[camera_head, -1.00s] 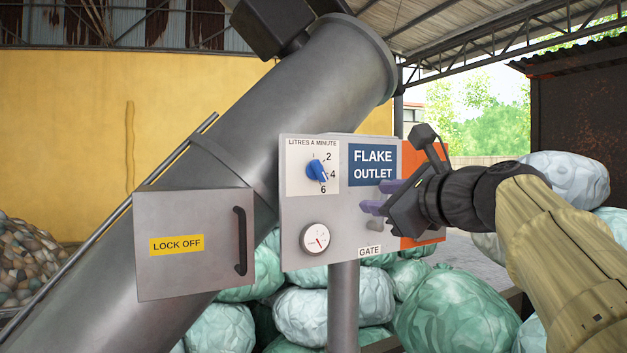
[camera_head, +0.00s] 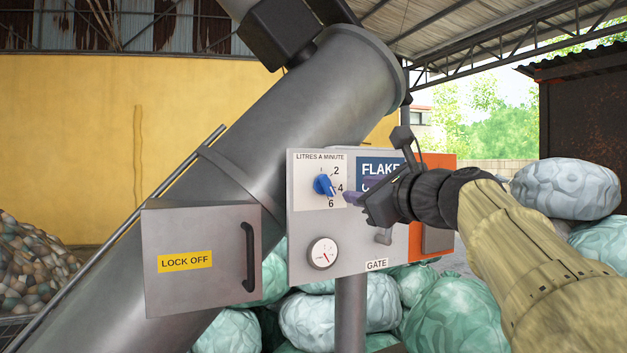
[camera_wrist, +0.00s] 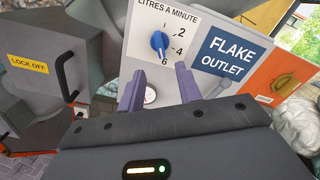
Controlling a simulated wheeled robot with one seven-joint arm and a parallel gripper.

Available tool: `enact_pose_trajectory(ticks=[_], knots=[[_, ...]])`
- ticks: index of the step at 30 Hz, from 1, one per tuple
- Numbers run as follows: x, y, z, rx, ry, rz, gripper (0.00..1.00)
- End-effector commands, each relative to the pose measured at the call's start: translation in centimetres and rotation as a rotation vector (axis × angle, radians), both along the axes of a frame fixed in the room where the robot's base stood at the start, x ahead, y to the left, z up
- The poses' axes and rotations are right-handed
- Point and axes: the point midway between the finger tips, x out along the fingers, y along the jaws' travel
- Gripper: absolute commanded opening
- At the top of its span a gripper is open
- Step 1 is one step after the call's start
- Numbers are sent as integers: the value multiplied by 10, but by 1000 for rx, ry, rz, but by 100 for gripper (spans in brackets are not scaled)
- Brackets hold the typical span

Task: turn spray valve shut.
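The blue knob (camera_head: 324,185) sits on a white dial plate marked LITRES A MINUTE, with numbers 2, 4 and 6. The knob also shows in the wrist view (camera_wrist: 158,41), beyond the fingertips. My gripper (camera_head: 354,192) is in front of the panel just right of the knob and covers part of the blue FLAKE OUTLET sign. In the wrist view its two purple fingers (camera_wrist: 159,80) are spread apart with nothing between them. I see no contact with the knob.
The grey panel (camera_head: 300,228) also carries a round gauge (camera_head: 323,253) below the knob and a small lever (camera_head: 384,236) above the GATE label. An orange panel (camera_head: 445,161) adjoins it on the right. A grey LOCK OFF box (camera_head: 202,285) stands left. Bales lie behind.

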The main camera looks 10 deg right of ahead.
Motion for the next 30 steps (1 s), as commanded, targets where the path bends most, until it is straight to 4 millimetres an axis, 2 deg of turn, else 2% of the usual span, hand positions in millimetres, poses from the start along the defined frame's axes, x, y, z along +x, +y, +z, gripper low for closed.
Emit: enact_pose_trajectory(ticks=[3,15,21,29,30], knots=[[22,7,3,1,2,3,35],[86,32,3,1,2,8,35],[100,35,1,0,0,4,35],[101,31,0,0,-1,-3,35],[101,31,0,0,-1,-3,27]])
